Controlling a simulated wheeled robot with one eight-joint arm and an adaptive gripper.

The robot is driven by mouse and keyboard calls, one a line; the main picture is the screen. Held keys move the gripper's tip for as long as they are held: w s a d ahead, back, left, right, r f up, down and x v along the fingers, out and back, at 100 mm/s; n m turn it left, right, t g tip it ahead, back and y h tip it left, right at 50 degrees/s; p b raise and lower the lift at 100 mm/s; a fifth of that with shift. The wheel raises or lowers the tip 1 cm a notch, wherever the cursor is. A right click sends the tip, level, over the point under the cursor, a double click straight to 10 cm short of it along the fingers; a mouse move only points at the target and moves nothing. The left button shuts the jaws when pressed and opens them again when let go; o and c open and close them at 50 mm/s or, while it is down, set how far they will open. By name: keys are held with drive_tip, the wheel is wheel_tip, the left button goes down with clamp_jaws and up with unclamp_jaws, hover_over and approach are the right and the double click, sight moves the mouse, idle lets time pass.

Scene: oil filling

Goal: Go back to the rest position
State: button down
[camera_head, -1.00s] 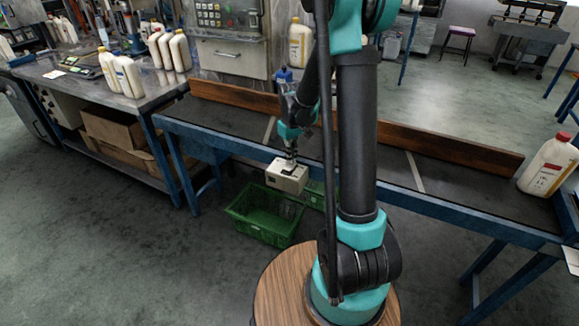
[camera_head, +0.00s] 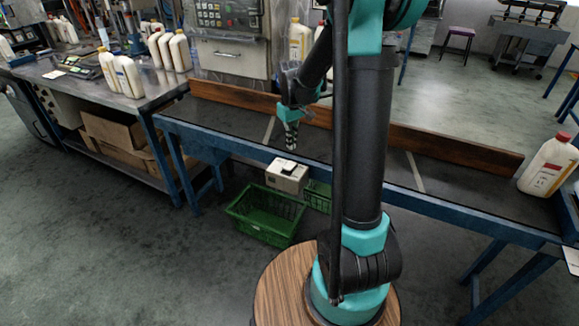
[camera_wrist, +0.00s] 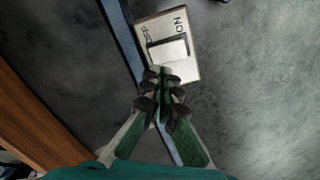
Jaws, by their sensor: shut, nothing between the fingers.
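My gripper (camera_head: 291,146) hangs pointing down over the front edge of the blue-framed table. In the wrist view its fingertips (camera_wrist: 161,76) are together with nothing between them. Just below them is a pale box (camera_head: 287,177) with dark lettering and a raised plate on its face; it also shows in the wrist view (camera_wrist: 188,69). The box is at the front edge of the table, and the gripper is apart from it in the head view. What holds the box up is not clear.
The table (camera_head: 450,205) has a long wooden board (camera_head: 455,151) along its back. A green crate (camera_head: 264,216) stands on the floor below the box. A white bottle with a red cap (camera_head: 548,168) stands at the table's right end. Several bottles stand on the left bench (camera_head: 150,92).

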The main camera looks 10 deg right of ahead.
idle(0.4)
drive_tip(key=s+d+f+m+t, duration=0.1)
drive_tip(key=s+d+m+t, duration=0.1)
drive_tip(key=s, duration=0.9)
drive_tip(key=s+d+f+m+t, duration=0.2)
drive_tip(key=s, duration=0.9)
drive_tip(key=shift+f+m, duration=0.15)
drive_tip(key=shift+m, duration=0.25)
